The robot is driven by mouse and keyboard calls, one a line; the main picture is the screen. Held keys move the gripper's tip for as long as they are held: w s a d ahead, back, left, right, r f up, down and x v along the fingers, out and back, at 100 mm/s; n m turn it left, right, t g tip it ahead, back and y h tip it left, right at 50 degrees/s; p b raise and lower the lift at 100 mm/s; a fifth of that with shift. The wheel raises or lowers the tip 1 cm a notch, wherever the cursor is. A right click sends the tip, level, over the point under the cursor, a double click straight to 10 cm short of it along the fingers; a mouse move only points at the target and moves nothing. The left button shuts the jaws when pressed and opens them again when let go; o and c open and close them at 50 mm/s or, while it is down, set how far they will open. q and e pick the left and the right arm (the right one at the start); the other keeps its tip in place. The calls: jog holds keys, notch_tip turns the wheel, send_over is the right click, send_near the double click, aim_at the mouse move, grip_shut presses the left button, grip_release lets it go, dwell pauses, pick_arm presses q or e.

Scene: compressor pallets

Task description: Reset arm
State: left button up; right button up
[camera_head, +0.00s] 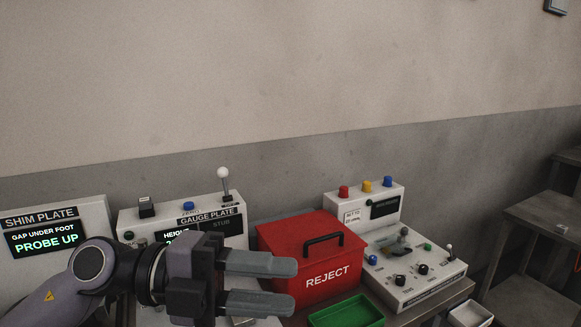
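My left gripper (290,284) comes in from the lower left, with its two grey fingers pointing right. The fingers are apart with nothing between them. In this view they overlap the lower left part of the red REJECT box (300,250); I cannot tell how far they are from it. My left arm hides part of the gauge plate unit behind it. My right arm and gripper are not in view.
The gauge plate unit (210,205) and the shim plate display (45,243), reading PROBE UP, stand at the left. A control box (415,270) with knobs and a green tray (347,314) are right of the gripper. Grey tables (545,220) stand far right.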

pick_arm(q)
jog(key=w+a+r+n+t+h, duration=0.1)
jog(key=w+a+r+n+t, duration=0.15)
jog(key=n+t, duration=0.55)
jog(key=w+a+r+n+t, duration=0.1)
jog(key=w+a+n+t, duration=0.2)
jog(key=n+t, duration=0.5)
jog(key=w+a+f+n+t+y, duration=0.2)
jog(key=a+f+n+t+y, duration=0.2)
jog(key=a+f+n+y, duration=0.8)
jog(key=s+a+f+n+g+y, duration=0.1)
jog(key=s+f+n+g+y, duration=0.15)
jog(key=f, duration=0.45)
jog(key=s+a+f+n+g+y, duration=0.1)
jog(key=s+f+n+g+y, duration=0.1)
jog(key=s+f+g+y, duration=0.35)
jog(key=s+a+f+g+h, duration=0.1)
jog(key=s+f+g+h, duration=0.1)
jog(key=s+f+g, duration=0.85)
notch_tip(320, 180, down, 10)
jog(key=w+d+t+h, duration=0.1)
jog(key=w+d+t, duration=0.1)
jog(key=t, duration=0.8)
jog(key=shift+d+f+h, duration=0.15)
jog(key=shift+d+h, duration=0.15)
jog(key=shift+h, duration=0.1)
